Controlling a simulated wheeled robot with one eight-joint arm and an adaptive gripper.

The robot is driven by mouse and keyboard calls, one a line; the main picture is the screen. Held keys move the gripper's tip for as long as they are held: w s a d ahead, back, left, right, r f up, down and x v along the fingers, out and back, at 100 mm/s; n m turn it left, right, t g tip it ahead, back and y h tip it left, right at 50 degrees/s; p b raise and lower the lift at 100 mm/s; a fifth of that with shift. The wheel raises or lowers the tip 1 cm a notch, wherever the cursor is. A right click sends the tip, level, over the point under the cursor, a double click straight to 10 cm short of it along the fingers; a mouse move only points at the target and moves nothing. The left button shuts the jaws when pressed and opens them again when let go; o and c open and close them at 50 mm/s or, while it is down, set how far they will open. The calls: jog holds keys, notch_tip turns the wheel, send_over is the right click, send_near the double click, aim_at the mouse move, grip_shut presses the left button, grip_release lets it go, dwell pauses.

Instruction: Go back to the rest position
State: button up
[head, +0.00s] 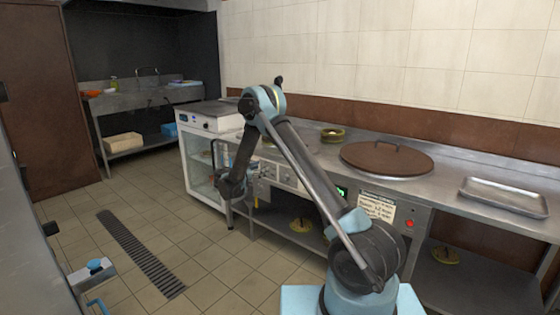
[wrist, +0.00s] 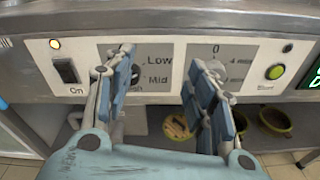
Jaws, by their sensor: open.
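My gripper (head: 250,180) is in front of the control panel (head: 283,178) of the steel counter, with the arm bent up and over from its base. In the wrist view my gripper (wrist: 162,78) is open, its two blue-padded fingers apart with nothing between them. The left finger covers most of a knob beside the Low and Mid labels. The right finger covers part of a timer dial (wrist: 215,52) marked 0 and 4. Whether either finger touches the panel, I cannot tell.
An On switch (wrist: 66,71) and a lit yellow-green button (wrist: 275,72) flank the dials. A brown round lid (head: 387,158) and a metal tray (head: 503,196) are on the counter. A glass-fronted cabinet (head: 203,172) stands left of the panel.

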jog(key=s+d+r+m+g+y, duration=0.1)
jog(key=s+d+r+m+g, duration=0.15)
jog(key=d+r, duration=0.45)
jog(key=s+d+r+m+g, duration=0.25)
jog(key=d+r+m, duration=0.2)
jog(key=d, duration=0.45)
jog(key=s+d+r+m+g+y, duration=0.1)
jog(key=s+d+r+m, duration=0.2)
jog(key=s+d, duration=0.5)
jog(key=s+d+r+m+g+y, duration=0.1)
jog(key=s+d+r+m+g, duration=0.15)
jog(key=s+d, duration=0.45)
jog(key=s+d+f+m+g+y, duration=0.1)
jog(key=s+d+m+y, duration=0.15)
jog(key=s, duration=0.85)
jog(key=s+d+f+m+g+y, duration=0.1)
jog(key=s+m, duration=0.3)
jog(key=s, duration=0.7)
jog(key=s+a+f+m+y, duration=0.1)
jog(key=s+f+m+y, duration=0.1)
jog(key=s, duration=0.6)
jog(key=s+a+f+m+y, duration=0.1)
jog(key=s+f+m+y, duration=0.1)
jog(key=s+f+m, duration=0.2)
jog(key=s+f, duration=0.2)
jog(key=s, duration=0.2)
jog(key=shift+s+a, duration=0.3)
jog(key=shift+s, duration=0.1)
